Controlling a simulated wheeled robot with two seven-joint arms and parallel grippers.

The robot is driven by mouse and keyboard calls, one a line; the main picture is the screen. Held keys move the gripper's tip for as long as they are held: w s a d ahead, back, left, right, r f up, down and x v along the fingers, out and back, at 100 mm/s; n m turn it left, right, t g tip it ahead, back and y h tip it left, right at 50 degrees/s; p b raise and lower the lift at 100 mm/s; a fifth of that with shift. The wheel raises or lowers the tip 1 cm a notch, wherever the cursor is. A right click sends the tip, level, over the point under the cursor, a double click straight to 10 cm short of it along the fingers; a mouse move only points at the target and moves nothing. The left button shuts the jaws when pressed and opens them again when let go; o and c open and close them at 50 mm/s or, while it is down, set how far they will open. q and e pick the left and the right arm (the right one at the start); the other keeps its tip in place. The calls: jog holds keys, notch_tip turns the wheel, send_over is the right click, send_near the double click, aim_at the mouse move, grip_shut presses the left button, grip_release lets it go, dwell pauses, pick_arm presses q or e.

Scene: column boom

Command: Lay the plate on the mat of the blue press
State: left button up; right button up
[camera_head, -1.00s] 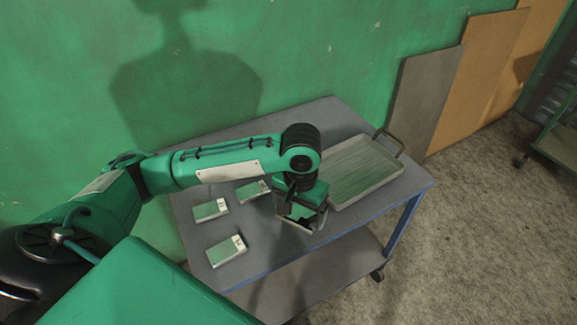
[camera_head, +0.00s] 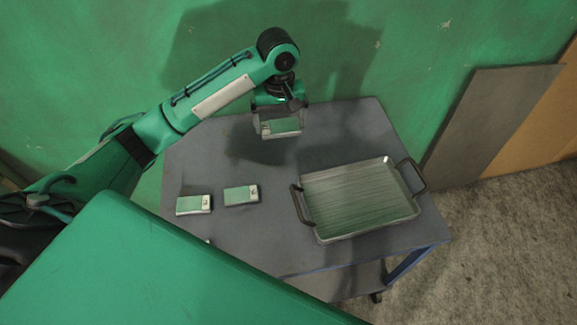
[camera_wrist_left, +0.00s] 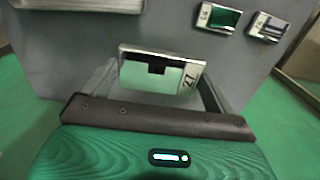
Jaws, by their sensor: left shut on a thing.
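My left gripper (camera_head: 281,118) is shut on a small plate (camera_head: 281,126) with a green face and pale edges, held above the back of the grey table. In the left wrist view the held plate (camera_wrist_left: 150,76) sits between the fingers, with a black number on its white end. Two similar plates lie on the table, one at the left (camera_head: 193,205) and one beside it (camera_head: 241,195). A sliver of another shows past the green housing in front. The blue press and its mat are not in view. My right gripper is not in view.
A metal tray (camera_head: 313,228) with two dark handles and a streaked green inside stands on the right of the table (camera_head: 340,130). A green wall stands behind. Grey and brown boards (camera_head: 490,120) lean at the right. The table between plates and tray is clear.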

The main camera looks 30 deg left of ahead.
pick_arm(q)
notch_tip(320, 180, down, 5)
jog(key=p, duration=0.1)
send_over(281, 175)
notch_tip(281, 175, down, 9)
jog(key=shift+w+f, duration=0.1)
jog(key=shift+f, duration=0.3)
notch_tip(281, 175, down, 4)
jog(key=shift+r+p, duration=0.15)
jog(key=shift+p, duration=0.25)
jog(key=shift+f, duration=0.45)
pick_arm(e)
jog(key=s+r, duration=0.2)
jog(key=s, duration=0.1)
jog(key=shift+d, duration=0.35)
pick_arm(q)
jog(key=o, duration=1.2)
jog(key=shift+f, duration=0.1)
jog(key=shift+c, duration=0.2)
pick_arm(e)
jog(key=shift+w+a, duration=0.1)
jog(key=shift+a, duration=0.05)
